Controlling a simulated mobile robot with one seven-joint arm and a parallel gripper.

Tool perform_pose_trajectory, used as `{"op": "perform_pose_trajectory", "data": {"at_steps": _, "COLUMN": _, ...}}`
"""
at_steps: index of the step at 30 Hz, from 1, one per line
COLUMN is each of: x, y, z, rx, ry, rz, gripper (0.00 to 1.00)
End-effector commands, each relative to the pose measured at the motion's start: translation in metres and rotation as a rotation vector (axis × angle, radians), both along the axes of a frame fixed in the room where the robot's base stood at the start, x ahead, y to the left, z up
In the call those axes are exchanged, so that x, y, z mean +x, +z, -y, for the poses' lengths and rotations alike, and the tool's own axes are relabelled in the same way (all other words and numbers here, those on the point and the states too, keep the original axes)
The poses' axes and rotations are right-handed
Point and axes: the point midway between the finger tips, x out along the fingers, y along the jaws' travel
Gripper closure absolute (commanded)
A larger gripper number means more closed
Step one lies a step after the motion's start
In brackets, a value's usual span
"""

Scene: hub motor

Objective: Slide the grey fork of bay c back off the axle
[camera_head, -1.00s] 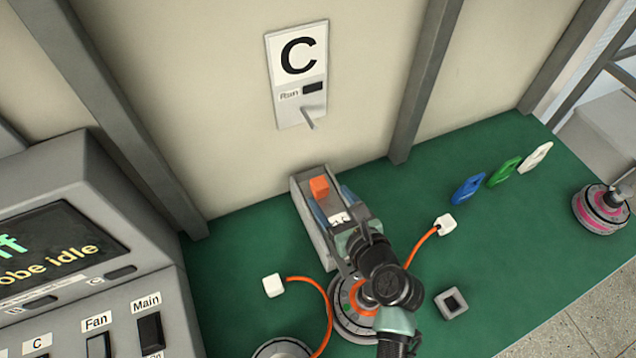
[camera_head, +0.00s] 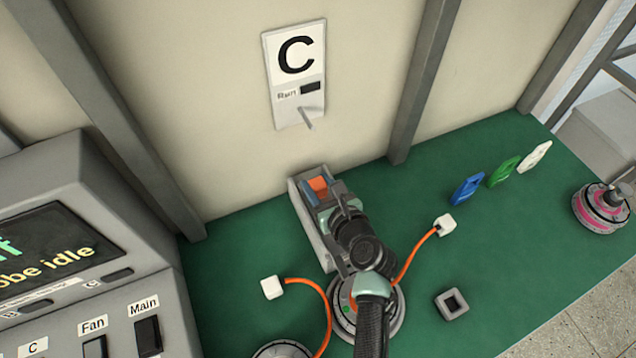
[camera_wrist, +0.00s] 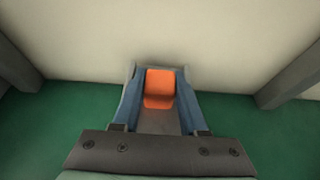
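Bay C's grey fork unit (camera_head: 312,233) is a long grey channel on the green bench below the C panel. An orange block (camera_head: 318,184) stands at its wall-side end. My gripper (camera_head: 322,189) reaches down over the channel, its blue fingers on either side of the orange block. In the wrist view the orange block (camera_wrist: 160,88) fills the space between the fingertips (camera_wrist: 160,78). I cannot tell whether the fingers press on it. A round grey hub motor (camera_head: 392,318) lies at the near end, partly under my arm. The axle is hidden.
Orange cables with white plugs (camera_head: 445,224) (camera_head: 272,287) lie on both sides. A small square grey part (camera_head: 452,303) is at right. Blue, green and white tags (camera_head: 467,188) and a pink-ringed hub (camera_head: 602,208) stand farther right. A switch console (camera_head: 92,250) is at left.

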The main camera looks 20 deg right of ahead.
Motion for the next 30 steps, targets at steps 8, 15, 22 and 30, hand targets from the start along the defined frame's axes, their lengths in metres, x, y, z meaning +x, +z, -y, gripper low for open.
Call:
{"op": "perform_pose_trajectory", "data": {"at_steps": 8, "x": -0.0003, "y": -0.0001, "z": 0.0003, "rx": 0.000, "ry": -0.001, "rz": 0.000, "gripper": 1.00}}
{"op": "perform_pose_trajectory", "data": {"at_steps": 15, "x": -0.0003, "y": -0.0001, "z": 0.0005, "rx": 0.000, "ry": -0.001, "rz": 0.000, "gripper": 1.00}}
{"op": "perform_pose_trajectory", "data": {"at_steps": 22, "x": -0.0005, "y": -0.0001, "z": 0.0006, "rx": -0.001, "ry": -0.002, "rz": 0.000, "gripper": 1.00}}
{"op": "perform_pose_trajectory", "data": {"at_steps": 30, "x": -0.0005, "y": -0.0001, "z": 0.0007, "rx": -0.001, "ry": -0.002, "rz": 0.000, "gripper": 1.00}}
